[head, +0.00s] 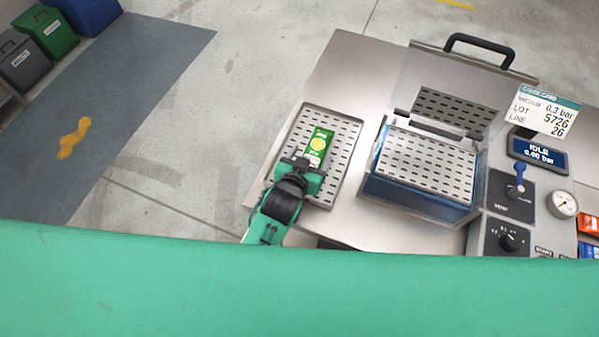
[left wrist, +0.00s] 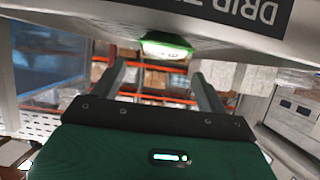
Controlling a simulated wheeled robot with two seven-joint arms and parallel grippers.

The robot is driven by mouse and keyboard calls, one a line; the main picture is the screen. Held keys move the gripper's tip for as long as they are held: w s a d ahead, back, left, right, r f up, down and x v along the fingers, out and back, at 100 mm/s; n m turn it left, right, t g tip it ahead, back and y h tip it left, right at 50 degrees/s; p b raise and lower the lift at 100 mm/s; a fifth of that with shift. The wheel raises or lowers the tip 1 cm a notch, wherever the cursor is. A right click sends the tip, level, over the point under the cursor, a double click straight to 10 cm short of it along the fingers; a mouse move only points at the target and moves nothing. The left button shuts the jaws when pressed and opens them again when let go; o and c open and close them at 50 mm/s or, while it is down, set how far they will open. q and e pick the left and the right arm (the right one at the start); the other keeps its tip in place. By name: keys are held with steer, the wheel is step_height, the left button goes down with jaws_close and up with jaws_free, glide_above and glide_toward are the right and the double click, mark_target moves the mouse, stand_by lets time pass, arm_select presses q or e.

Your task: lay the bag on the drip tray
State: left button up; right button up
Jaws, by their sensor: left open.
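The bag (head: 318,146), green with a yellow disc and a pale end, lies flat on the slotted metal drip tray (head: 347,128). My left gripper (head: 303,163) is open at the bag's near end and covers the tray's near part. In the left wrist view the bag's green end (left wrist: 166,48) shows ahead of the two parted fingers (left wrist: 162,78), with a gap between them and nothing held. The drip tray's dark label (left wrist: 245,8) shows above, upside down. My right gripper is in neither view.
A blue-walled vacuum chamber (head: 405,200) with a slotted plate and raised lid stands right of the tray. Further right are a display (head: 538,153), a blue-handled vent lever (head: 518,178) and a gauge (head: 562,204).

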arm_select(q)
steer(key=b+v, duration=0.1)
steer(key=v, duration=0.8)
steer(key=shift+s+r, duration=0.2)
steer(key=shift+r, duration=0.05)
steer(key=shift+a, duration=0.1)
